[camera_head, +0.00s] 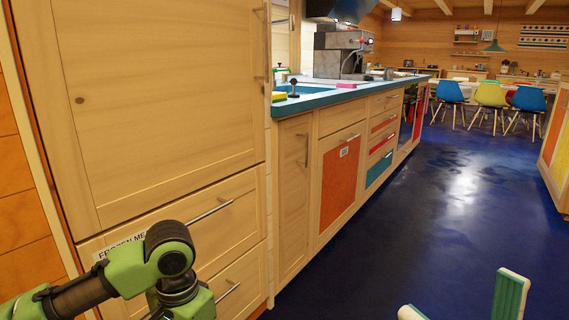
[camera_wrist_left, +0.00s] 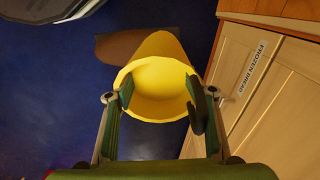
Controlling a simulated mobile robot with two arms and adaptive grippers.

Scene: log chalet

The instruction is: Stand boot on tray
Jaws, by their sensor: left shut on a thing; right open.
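The yellow boot (camera_wrist_left: 165,50) shows in the left wrist view with its round open top facing the camera. My left gripper (camera_wrist_left: 155,98) is shut on the boot's upper rim, one finger on each side. A brown part (camera_wrist_left: 125,46) shows beside the boot's far end; I cannot tell whether it belongs to the boot. In the head view only my green left arm shows at the bottom left, and the boot is out of sight. My right gripper (camera_head: 461,303) is open and empty at the bottom right. I see no tray in either view.
A tall wooden cabinet (camera_head: 160,110) with drawers stands close on the left. A teal-topped counter (camera_head: 345,92) with a coffee machine (camera_head: 341,50) runs away from it. The blue floor (camera_head: 420,210) to the right is clear, up to chairs (camera_head: 491,95) at the back.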

